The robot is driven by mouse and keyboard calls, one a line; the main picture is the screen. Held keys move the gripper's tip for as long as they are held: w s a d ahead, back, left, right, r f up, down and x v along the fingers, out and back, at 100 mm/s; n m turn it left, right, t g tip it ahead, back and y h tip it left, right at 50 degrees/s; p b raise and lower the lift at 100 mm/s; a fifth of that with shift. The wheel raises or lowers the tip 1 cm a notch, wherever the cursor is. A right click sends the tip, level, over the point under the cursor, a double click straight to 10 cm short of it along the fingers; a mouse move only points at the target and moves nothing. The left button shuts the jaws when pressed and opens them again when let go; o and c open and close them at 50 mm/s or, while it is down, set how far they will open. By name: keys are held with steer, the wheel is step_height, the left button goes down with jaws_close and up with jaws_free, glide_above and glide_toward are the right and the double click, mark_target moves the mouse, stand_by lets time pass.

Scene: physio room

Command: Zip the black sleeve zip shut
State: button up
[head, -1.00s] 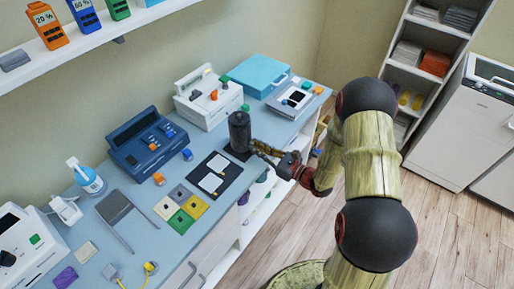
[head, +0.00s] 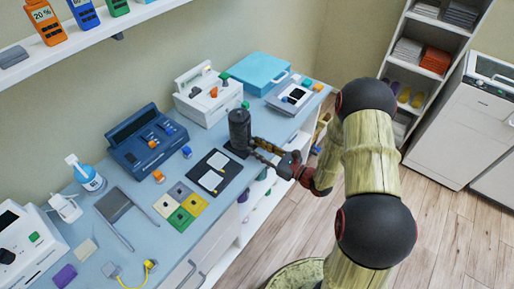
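A black upright cylinder (head: 239,128), which looks like the black sleeve, stands on a dark base near the front edge of the blue-grey counter. Its zip and slider are too small to make out. My gripper (head: 256,147) reaches in from the right, with its fingertips at the cylinder's lower right side. I cannot tell whether the fingers touch it, or whether they are open or shut on a small part.
The counter (head: 147,200) also holds a black panel with white pads (head: 196,187), coloured tiles (head: 181,218), a navy device (head: 147,142), a white case (head: 207,100) and a blue box (head: 258,73). Open floor (head: 450,235) lies to the right.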

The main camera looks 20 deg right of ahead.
steer(key=v, duration=1.2)
